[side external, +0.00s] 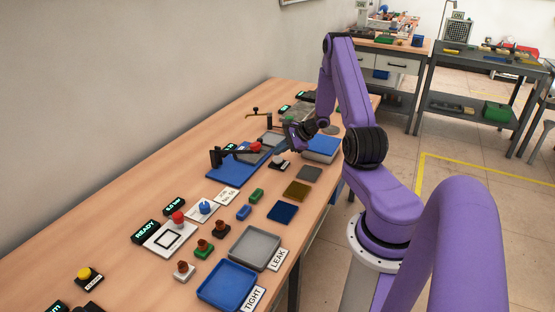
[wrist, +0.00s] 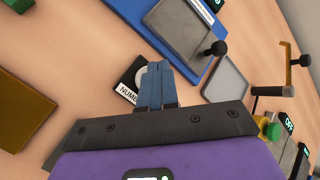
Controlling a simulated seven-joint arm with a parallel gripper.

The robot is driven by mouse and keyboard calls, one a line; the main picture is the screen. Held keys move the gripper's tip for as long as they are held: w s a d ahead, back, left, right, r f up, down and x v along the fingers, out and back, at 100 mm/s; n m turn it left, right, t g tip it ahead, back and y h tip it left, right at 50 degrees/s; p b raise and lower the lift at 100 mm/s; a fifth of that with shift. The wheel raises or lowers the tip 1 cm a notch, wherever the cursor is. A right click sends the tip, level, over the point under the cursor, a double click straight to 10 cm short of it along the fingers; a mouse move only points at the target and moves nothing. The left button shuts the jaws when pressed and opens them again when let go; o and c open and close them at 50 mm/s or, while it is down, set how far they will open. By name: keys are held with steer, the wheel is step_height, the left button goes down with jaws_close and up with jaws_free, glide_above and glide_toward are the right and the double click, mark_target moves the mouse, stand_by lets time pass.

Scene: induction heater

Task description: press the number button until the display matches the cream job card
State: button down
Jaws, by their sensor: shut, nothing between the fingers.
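The number button is a pale round cap on a black base labelled NUMBER (wrist: 127,92) in the wrist view, partly hidden behind my fingertips. In the side view its small base (side external: 278,164) sits below my gripper (side external: 284,152). My gripper (wrist: 154,70) is shut and empty, its blue fingertips over or at the button; I cannot tell whether they touch it. A green-lit display (side external: 174,206) appears to read 6.0 MM. Which display belongs to the button is unclear.
A blue fixture board (side external: 228,173) with a red knob and black arm lies close by. A READY display (side external: 146,231), several buttons, coloured blocks, and trays marked LEAK (side external: 254,246) and TIGHT (side external: 226,286) fill the near bench. The wall runs along the left.

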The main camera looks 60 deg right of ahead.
mark_target(280, 159)
steer(key=shift+f, duration=0.1)
steer(key=shift+f, duration=0.3)
steer(key=shift+f, duration=0.5)
stand_by(0.8)
steer(key=shift+r, duration=0.95)
steer(key=shift+r, duration=0.1)
steer(key=shift+r, duration=2.4)
